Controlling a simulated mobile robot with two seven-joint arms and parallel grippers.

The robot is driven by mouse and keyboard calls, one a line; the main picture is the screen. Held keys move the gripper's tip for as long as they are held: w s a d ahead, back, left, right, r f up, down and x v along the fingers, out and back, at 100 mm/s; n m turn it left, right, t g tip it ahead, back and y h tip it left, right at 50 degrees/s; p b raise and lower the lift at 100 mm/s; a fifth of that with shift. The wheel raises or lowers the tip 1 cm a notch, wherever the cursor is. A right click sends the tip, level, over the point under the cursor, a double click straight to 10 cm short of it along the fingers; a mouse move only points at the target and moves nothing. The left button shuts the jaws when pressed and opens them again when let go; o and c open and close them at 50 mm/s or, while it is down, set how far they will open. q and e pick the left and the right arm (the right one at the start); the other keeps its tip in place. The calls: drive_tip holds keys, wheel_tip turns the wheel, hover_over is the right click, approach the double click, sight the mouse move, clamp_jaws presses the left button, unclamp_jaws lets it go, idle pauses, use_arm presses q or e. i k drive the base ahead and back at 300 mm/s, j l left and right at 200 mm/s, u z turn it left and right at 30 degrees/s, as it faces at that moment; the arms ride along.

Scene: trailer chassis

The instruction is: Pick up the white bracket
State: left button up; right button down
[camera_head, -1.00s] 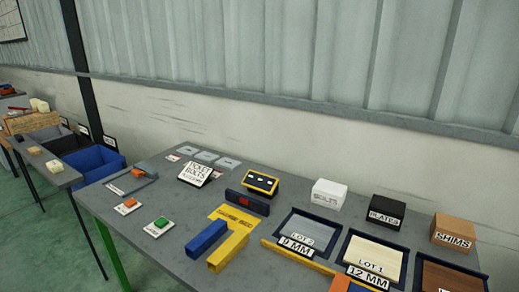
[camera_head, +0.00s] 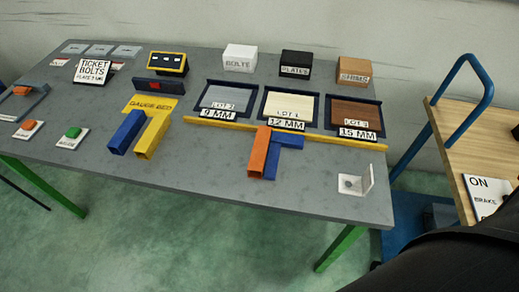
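The white bracket (camera_head: 356,183) is a small L-shaped piece with one upright flange and a dark spot on its flat part. It lies on the grey table (camera_head: 210,180) near the front right corner. Nothing touches it. Neither of my grippers is in view. A dark rounded shape, probably part of my own arm, fills the lower right corner.
Left of the bracket lie an orange bar (camera_head: 258,152) and a blue bar (camera_head: 288,141). A yellow strip (camera_head: 225,124) runs in front of the lot trays. A wooden-topped cart (camera_head: 450,120) with a blue handle (camera_head: 466,68) stands to the right. The table's front middle is clear.

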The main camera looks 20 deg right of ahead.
sight(361, 186)
drive_tip(key=k+l+z, duration=0.1)
drive_tip(key=z, duration=1.55)
drive_tip(key=k+l, duration=0.05)
drive_tip(key=l, duration=0.05)
